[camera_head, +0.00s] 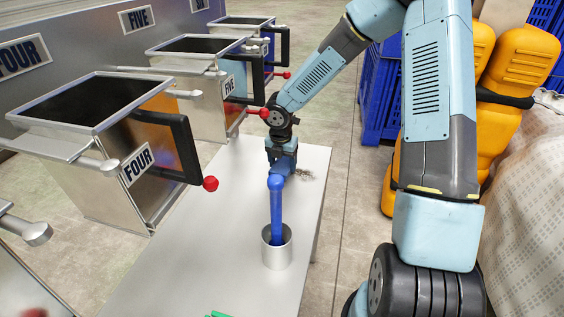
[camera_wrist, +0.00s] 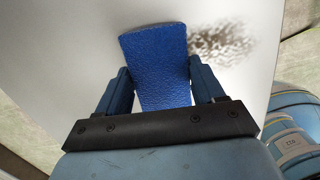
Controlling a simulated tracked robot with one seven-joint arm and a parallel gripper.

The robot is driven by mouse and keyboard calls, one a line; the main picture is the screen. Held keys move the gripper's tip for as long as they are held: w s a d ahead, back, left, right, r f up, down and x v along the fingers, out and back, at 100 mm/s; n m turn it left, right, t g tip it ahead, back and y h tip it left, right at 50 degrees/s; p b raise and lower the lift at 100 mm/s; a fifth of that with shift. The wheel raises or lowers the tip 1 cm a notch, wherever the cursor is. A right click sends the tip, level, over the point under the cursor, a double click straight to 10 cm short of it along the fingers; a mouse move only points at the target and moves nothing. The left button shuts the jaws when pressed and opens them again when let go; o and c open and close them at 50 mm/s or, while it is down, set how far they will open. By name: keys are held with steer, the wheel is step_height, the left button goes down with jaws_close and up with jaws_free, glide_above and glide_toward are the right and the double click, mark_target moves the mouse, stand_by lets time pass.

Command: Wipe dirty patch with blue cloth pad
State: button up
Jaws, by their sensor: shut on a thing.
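The blue cloth pad (camera_wrist: 157,60) is between the two fingers of my gripper (camera_wrist: 160,78) in the wrist view, and the gripper is shut on it. The dirty patch (camera_wrist: 224,42) is a brown speckled smudge on the pale table, just right of the pad's far end in the wrist view. In the head view my gripper (camera_head: 282,150) points down over the table, and the dirty patch (camera_head: 306,174) shows just to its right. The pad is mostly hidden there. I cannot tell whether the pad touches the table.
A silver cup (camera_head: 277,254) with a bent blue handle (camera_head: 277,208) stands on the table (camera_head: 170,270) in front of my gripper. Metal bins (camera_head: 85,145) with red-knobbed levers (camera_head: 210,183) line the left. A green object (camera_head: 218,314) lies at the near edge.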

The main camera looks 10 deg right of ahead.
mark_target(317, 178)
steer(key=shift+f, duration=0.3)
steer(key=shift+s+d+r, duration=0.1)
steer(key=shift+s+d, duration=0.15)
steer(key=shift+d, duration=0.35)
steer(key=shift+s+d+f, duration=0.1)
steer(key=shift+s+d, duration=0.1)
steer(key=shift+d, duration=0.45)
steer(key=shift+s+d+r, duration=0.1)
steer(key=shift+s+d, duration=0.15)
steer(key=shift+d, duration=0.35)
steer(key=shift+s+d, duration=0.25)
steer(key=shift+d, duration=0.4)
steer(key=shift+s+d, duration=0.3)
steer(key=shift+d, duration=0.35)
steer(key=shift+s+d, duration=0.25)
steer(key=shift+d, duration=0.4)
steer(key=shift+s+d, duration=0.35)
steer(key=shift+d, duration=0.5)
steer(key=shift+s+d, duration=0.35)
steer(key=shift+d, duration=0.5)
steer(key=shift+f, duration=0.2)
steer(key=shift+a, duration=0.1)
